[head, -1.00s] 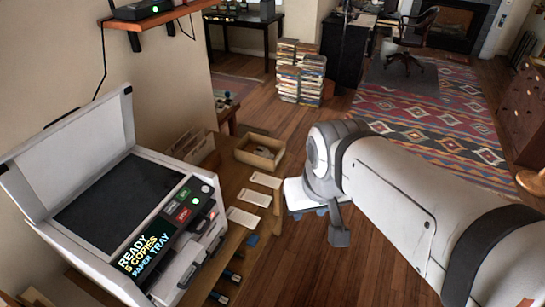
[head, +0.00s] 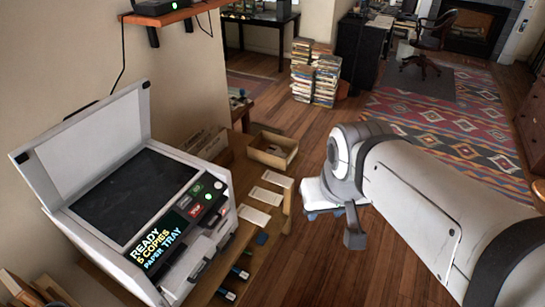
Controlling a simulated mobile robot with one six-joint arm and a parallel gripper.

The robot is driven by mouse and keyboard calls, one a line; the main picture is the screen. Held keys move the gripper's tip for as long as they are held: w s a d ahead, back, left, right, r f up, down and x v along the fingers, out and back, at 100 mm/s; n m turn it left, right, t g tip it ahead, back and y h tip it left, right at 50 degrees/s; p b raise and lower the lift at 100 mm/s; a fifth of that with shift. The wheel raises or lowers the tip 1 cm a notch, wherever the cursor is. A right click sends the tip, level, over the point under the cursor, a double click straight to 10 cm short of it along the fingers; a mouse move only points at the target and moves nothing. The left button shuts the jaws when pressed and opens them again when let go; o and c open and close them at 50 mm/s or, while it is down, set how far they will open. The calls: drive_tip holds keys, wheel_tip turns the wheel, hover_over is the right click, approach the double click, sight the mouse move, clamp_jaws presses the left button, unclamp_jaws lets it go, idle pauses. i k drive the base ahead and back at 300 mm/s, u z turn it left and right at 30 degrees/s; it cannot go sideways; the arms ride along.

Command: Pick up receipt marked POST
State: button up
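Three small pale paper slips lie in a row on the wooden table beside the copier: a far slip (head: 277,179), a middle slip (head: 265,196) and a near slip (head: 254,215). I cannot read any marking on them, so I cannot tell which one is marked POST. My gripper (head: 332,213) hangs at the end of my white arm, to the right of the slips and apart from them. Its fingers are mostly hidden by the arm's end, and I cannot tell if they are open.
A copier (head: 125,200) with its lid up stands left of the slips; its panel reads "READY 5 COPIES PAPER TRAY". An open cardboard box (head: 272,151) is beyond the slips. Stacks of books (head: 316,78) stand on the floor farther back. Wooden floor is clear right of the table.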

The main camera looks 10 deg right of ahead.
sight(284, 182)
drive_tip(key=z, duration=2.25)
drive_tip(key=i, duration=1.7)
drive_tip(key=u, duration=1.75)
drive_tip(key=k, duration=0.1)
drive_tip(key=u, duration=1.65)
drive_tip(key=i, duration=0.8)
